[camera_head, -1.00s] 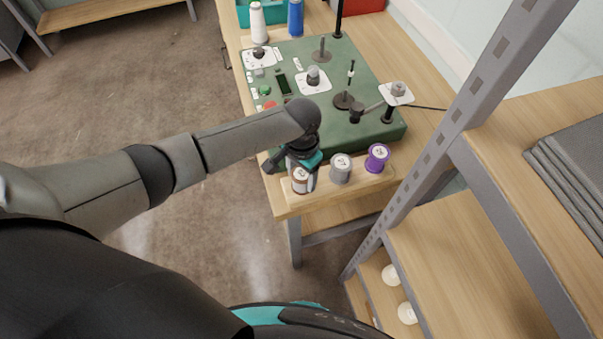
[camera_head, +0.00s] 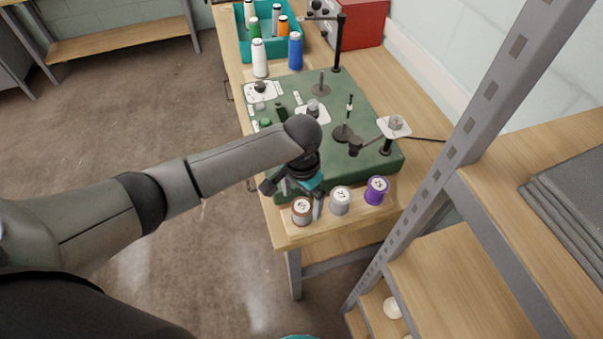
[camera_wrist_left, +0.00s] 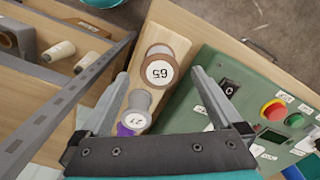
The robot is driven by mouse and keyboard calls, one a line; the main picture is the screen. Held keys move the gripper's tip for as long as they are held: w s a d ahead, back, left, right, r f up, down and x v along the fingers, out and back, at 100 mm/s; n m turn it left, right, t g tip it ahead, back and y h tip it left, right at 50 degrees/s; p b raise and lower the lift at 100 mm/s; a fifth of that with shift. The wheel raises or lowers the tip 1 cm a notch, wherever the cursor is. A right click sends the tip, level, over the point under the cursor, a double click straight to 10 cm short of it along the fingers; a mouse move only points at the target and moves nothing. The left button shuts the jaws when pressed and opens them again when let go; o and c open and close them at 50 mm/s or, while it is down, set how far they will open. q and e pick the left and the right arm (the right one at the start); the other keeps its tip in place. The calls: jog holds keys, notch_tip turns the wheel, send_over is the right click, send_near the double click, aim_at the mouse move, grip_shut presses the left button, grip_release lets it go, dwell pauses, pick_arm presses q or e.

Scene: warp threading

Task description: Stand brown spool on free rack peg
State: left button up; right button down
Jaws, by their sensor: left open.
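The brown spool (camera_head: 302,211) stands upright at the left end of a wooden strip (camera_head: 325,220) at the table's near end. Its white top, labelled 65, shows in the wrist view (camera_wrist_left: 160,70). A grey spool (camera_head: 341,200) and a purple spool (camera_head: 376,190) stand beside it in a row. My left gripper (camera_head: 301,197) is open above the brown spool; in the wrist view its fingers (camera_wrist_left: 165,85) lie either side of that spool, with no visible grip. The strip under the spools is partly hidden. I cannot make out a free rack peg. My right gripper is out of view.
A green machine (camera_head: 385,163) with knobs, thin upright posts and a side arm fills the table behind the spools. A white cone (camera_head: 259,58), a blue cone (camera_head: 295,50) and a teal bin (camera_head: 241,40) stand farther back. A grey shelf post (camera_head: 440,150) rises at right.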

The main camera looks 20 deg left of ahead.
pick_arm(q)
notch_tip(320, 180, up, 11)
jog(key=shift+p, duration=0.4)
jog(key=shift+f, duration=0.1)
